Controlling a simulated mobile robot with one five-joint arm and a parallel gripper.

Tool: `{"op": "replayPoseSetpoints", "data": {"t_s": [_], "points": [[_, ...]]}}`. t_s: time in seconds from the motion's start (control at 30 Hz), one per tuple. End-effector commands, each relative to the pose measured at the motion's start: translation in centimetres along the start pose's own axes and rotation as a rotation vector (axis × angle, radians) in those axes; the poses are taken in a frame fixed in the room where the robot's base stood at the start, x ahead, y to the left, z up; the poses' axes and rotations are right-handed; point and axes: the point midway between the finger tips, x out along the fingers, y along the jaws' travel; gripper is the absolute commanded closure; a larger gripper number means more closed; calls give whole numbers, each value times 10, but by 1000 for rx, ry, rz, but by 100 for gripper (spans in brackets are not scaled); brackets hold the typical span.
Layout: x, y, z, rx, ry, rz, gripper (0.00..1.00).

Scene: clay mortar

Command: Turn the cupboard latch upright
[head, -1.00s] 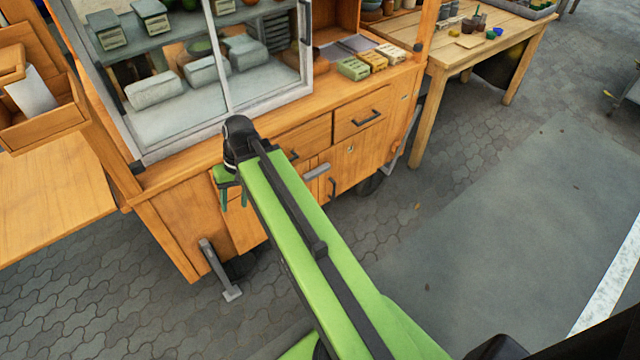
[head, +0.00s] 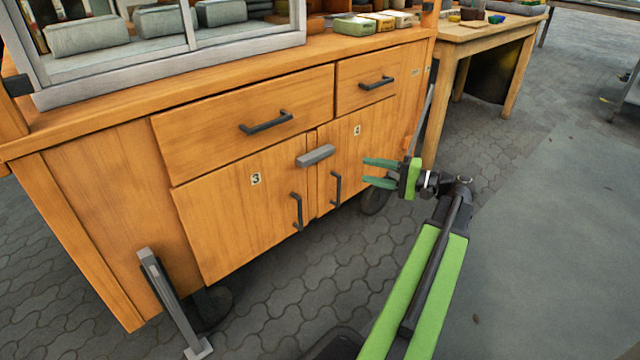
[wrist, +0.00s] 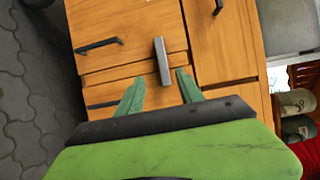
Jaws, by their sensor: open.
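The cupboard latch (head: 315,155) is a short grey bar across the seam between the two lower doors, below the drawers. It lies close to level, its right end slightly higher. In the wrist view the latch (wrist: 162,62) shows just beyond my fingertips, between their lines. My gripper (head: 366,171) is open and empty, to the right of the latch and apart from it, its green fingers pointing left. In the wrist view my gripper (wrist: 157,80) has both fingers apart. The left door (head: 245,205) carries a 3 and the right door (head: 358,165) a 4.
Black handles stand out from the doors (head: 297,211) and the drawers (head: 266,122). A grey prop leg (head: 170,300) is at the cart's front left. A wooden table (head: 480,40) stands at the back right. The paving on the right is open.

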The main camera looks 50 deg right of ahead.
Motion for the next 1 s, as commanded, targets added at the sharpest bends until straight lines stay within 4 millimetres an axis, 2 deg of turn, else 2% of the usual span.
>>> {"op": "replayPoseSetpoints", "data": {"t_s": [0.03, 0.17, 0.27, 0.37, 0.47, 0.8, 1.0], "points": [[-12, 10, -4, -2, 18, -18, 56], [-24, 5, -7, -5, 36, -41, 56], [-24, 3, -8, -5, 39, -42, 56], [-16, 3, -8, -5, 39, -41, 56], [2, 2, -9, -5, 39, -40, 56], [87, -1, -14, -5, 42, -39, 56], [126, -2, -17, -5, 44, -39, 56]]}}
